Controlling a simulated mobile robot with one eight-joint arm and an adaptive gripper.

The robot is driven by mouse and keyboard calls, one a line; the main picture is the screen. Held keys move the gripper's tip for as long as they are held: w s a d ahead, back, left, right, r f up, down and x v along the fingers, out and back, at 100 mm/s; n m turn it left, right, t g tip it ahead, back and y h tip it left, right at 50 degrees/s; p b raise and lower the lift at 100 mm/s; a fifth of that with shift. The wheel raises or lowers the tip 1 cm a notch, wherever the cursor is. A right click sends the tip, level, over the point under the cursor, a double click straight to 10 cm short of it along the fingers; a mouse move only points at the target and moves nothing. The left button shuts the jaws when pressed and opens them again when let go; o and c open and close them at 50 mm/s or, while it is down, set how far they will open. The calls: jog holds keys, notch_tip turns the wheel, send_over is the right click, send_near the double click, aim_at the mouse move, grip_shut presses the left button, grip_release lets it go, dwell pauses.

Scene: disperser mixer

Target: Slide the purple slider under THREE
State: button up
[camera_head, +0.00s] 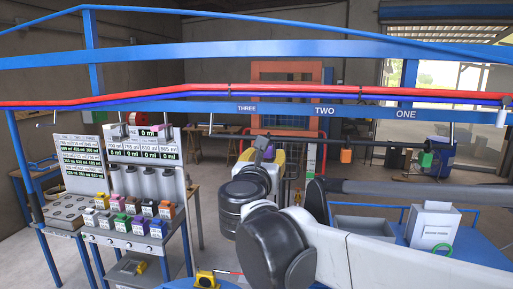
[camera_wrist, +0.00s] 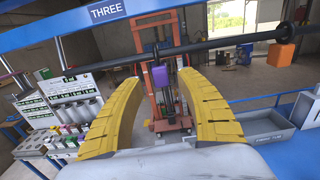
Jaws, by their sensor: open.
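The purple slider (camera_wrist: 158,76) hangs from a black horizontal rod (camera_wrist: 215,44) in the wrist view. It sits between the two yellow fingers of my open gripper (camera_wrist: 161,84), with space on both sides and no clear contact. The THREE label (camera_wrist: 104,12) is on the blue beam above, left of the slider in this view. In the head view my gripper (camera_head: 263,155) is at the rod, below and slightly right of the THREE label (camera_head: 246,109). The slider is mostly hidden there by my gripper and arm.
An orange slider (camera_head: 346,155) and a green slider (camera_head: 425,159) hang farther right on the rod, near TWO (camera_head: 325,110) and ONE (camera_head: 405,114). A dispenser stand (camera_head: 140,180) with several coloured blocks stands left. A grey tray (camera_head: 364,226) and white box (camera_head: 432,225) are at right.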

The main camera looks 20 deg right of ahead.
aim_at(268, 157)
jog(key=x, duration=0.5)
jog(key=shift+p, duration=0.3)
jog(key=shift+s, duration=0.1)
grip_shut()
